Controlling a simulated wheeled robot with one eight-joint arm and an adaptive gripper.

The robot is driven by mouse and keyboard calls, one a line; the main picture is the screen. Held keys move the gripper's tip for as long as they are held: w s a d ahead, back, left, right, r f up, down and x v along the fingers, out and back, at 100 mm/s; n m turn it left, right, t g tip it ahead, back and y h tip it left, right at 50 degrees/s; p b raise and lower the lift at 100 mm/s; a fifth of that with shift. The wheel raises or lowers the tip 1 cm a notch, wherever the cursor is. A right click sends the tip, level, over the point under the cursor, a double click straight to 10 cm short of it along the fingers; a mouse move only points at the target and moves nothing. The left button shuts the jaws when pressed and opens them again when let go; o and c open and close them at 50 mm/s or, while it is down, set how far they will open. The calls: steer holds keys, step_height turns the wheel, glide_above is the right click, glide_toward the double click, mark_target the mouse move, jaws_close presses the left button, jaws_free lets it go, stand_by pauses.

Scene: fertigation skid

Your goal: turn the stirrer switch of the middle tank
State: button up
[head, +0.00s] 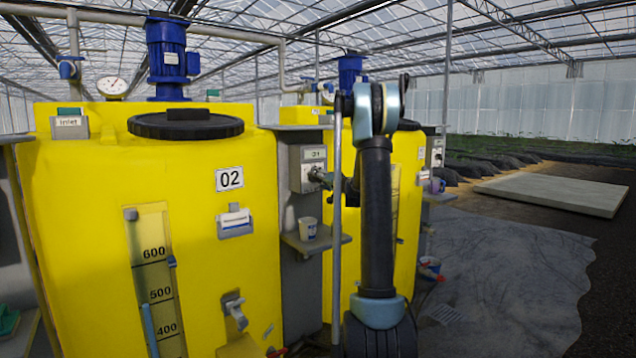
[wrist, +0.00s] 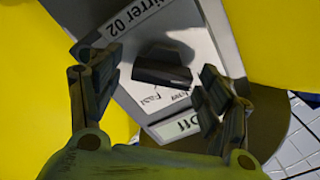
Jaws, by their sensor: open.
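The stirrer switch box (head: 303,170) is a grey box on the post between two yellow tanks, right of the tank marked 02 (head: 150,190). In the wrist view its white face (wrist: 185,45) carries the label "Stirrer 02" and shows a black knob (wrist: 162,66) with small speed words and an "Off" plate (wrist: 178,124). My gripper (wrist: 160,72) is open, with one finger on each side of the knob and visible gaps to it. In the head view my gripper (head: 324,178) is small and dark at the box front, partly hidden by my arm.
A second yellow tank (head: 407,190) stands behind my arm. A blue motor (head: 166,55) tops tank 02. Open floor (head: 510,270) lies to the right.

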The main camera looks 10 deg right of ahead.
steer(key=shift+w+a, duration=0.2)
steer(key=shift+w, duration=0.1)
steer(key=shift+c, duration=0.2)
steer(key=c, duration=1)
steer(key=shift+d+m, duration=0.1)
steer(key=shift+m, duration=0.3)
steer(key=shift+c, duration=0.2)
steer(key=m, duration=0.8)
steer(key=shift+d+f, duration=0.1)
steer(key=shift+f, duration=0.05)
steer(key=m, duration=0.5)
steer(key=shift+f+m, duration=0.15)
steer(key=shift+m, duration=1.85)
steer(key=shift+a, duration=0.2)
